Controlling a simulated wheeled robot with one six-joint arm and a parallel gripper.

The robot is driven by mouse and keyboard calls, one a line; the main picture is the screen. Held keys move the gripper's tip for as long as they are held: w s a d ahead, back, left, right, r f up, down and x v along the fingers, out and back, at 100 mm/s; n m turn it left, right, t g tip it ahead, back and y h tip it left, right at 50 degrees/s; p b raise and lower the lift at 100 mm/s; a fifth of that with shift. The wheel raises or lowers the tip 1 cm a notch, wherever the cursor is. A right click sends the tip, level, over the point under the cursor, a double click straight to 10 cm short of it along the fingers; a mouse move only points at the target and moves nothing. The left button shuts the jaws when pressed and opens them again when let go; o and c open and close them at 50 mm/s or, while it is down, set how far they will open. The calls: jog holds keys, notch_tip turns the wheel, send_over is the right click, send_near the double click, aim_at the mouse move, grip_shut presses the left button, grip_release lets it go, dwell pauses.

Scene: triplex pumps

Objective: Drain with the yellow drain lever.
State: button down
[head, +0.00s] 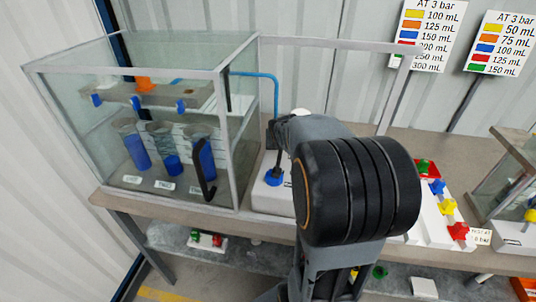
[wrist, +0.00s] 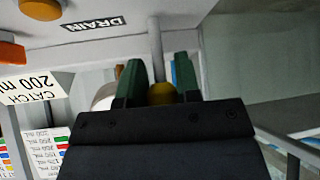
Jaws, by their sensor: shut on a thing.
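In the wrist view the yellow knob of the drain lever (wrist: 162,94) sits between the two dark green fingers of my gripper (wrist: 159,78), which is shut on it. The lever's grey rod runs up from the knob toward a pale panel with a DRAIN label (wrist: 94,24). My gripper's dark body hides the lower part of the view. In the head view my arm hides the gripper and the lever.
A glass case (head: 228,130) with several blue-filled cylinders stands left on the bench. Several coloured valve handles (head: 447,207) are on a white block right of my arm. Another case (head: 512,190) stands far right. In the wrist view, a CATCH 200 mL sign (wrist: 32,86) is at left.

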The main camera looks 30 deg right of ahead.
dwell(0.4)
jog(key=c, duration=1.1)
grip_release()
jog(key=v, duration=1.4)
jog(key=shift+f, duration=0.1)
